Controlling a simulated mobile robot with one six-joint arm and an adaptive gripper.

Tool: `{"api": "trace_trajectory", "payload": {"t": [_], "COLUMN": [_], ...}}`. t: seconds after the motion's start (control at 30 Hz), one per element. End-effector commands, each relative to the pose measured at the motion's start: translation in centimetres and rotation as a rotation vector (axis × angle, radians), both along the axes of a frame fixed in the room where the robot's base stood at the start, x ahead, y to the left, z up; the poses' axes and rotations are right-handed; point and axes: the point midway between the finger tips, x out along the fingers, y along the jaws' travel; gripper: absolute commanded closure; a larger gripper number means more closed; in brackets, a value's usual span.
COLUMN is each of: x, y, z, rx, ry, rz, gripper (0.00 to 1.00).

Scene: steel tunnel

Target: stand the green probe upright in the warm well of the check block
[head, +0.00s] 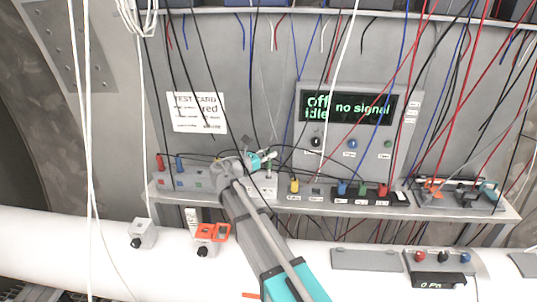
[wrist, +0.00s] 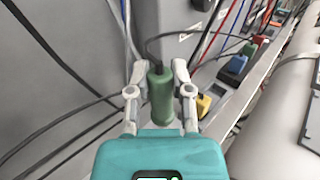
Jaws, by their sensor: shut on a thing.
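The green probe (wrist: 160,97) stands roughly upright between the two fingers of my gripper (wrist: 160,80) in the wrist view. The fingers are shut on it, and a black cable leaves its top. In the head view my gripper (head: 262,160) is over the shelf, left of the yellow plug, and the probe shows as a small green piece (head: 268,166). A pale labelled block (head: 263,188) lies below the gripper, partly behind my arm. I cannot tell whether it is the check block or which well is warm. The probe's lower end is hidden.
Yellow (head: 294,186), blue (head: 342,188) and red (head: 382,190) plugs stand right of the gripper. A grey block with a red plug (head: 160,162) is at the left. Loose cables hang before the panel. The display (head: 347,107) reads "Off", "idle", "no signal".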

Motion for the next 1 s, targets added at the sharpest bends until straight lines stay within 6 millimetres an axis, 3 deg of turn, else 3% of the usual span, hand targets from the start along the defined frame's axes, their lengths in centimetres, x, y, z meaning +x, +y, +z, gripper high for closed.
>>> {"api": "trace_trajectory", "payload": {"t": [1.0], "x": [0.0], "y": [0.0], "z": [-1.9], "rx": [0.000], "ry": [0.000], "rz": [0.000], "gripper": [1.00]}}
